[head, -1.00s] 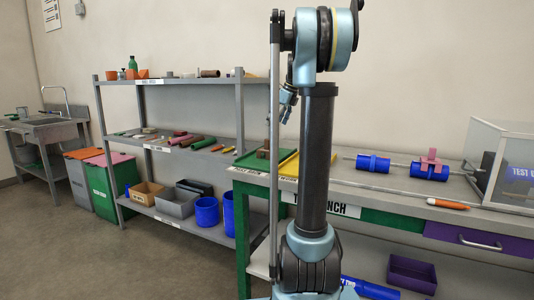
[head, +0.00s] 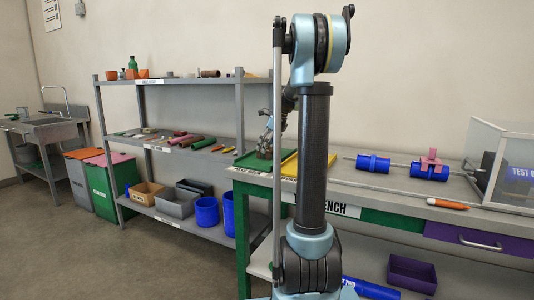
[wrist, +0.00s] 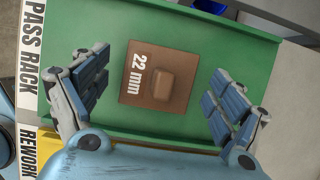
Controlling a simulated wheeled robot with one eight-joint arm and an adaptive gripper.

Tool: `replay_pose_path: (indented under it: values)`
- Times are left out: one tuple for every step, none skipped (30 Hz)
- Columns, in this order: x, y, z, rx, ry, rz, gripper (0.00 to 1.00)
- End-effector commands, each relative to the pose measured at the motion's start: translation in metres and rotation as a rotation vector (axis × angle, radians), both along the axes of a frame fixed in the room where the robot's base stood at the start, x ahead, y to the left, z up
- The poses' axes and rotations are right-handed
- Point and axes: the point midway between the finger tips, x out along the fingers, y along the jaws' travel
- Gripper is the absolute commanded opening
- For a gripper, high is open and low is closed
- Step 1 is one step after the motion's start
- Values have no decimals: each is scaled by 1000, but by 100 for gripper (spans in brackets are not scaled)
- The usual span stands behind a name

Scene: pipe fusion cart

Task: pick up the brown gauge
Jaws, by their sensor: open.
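The brown gauge (wrist: 133,92) is a flat square plate marked "22 mm" with a raised block in its middle. It lies on the green tray (wrist: 75,35) of the pass rack. My gripper (wrist: 158,88) is open above it, one finger to the left of the plate and one to the right, with nothing between the pads but the view down to the gauge. In the head view my gripper (head: 266,143) is low over the green tray (head: 249,163), partly behind my arm, and the gauge is mostly hidden there.
A yellow rework tray (head: 290,168) adjoins the green tray. On the test bench, blue fittings on a rod (head: 373,164), an orange-tipped tool (head: 447,204) and a clear case (head: 503,165) stand to the right. A grey shelf (head: 180,80) with assorted parts is to the left.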

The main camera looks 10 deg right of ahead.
Motion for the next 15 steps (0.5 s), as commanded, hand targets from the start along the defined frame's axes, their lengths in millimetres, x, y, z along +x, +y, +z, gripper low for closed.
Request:
replay_pose_path:
  values:
    - [1,1,-3,0,0,0,88]
    - [1,2,-4,0,0,0,88]
    - [2,2,-5,0,0,0,88]
    - [2,2,-6,0,0,0,88]
    - [2,2,-6,0,0,0,88]
    - [2,2,-6,0,0,0,88]
    - [2,2,-6,0,0,0,88]
    - [2,2,-6,0,0,0,88]
    - [2,2,-6,0,0,0,88]
    - [2,2,-6,0,0,0,86]
    - [2,2,-6,0,0,0,79]
    - [1,2,-6,0,0,0,70]
    - [2,2,-6,0,0,0,63]
    - [2,2,-6,0,0,0,57]
    - [1,2,-6,0,0,0,48]
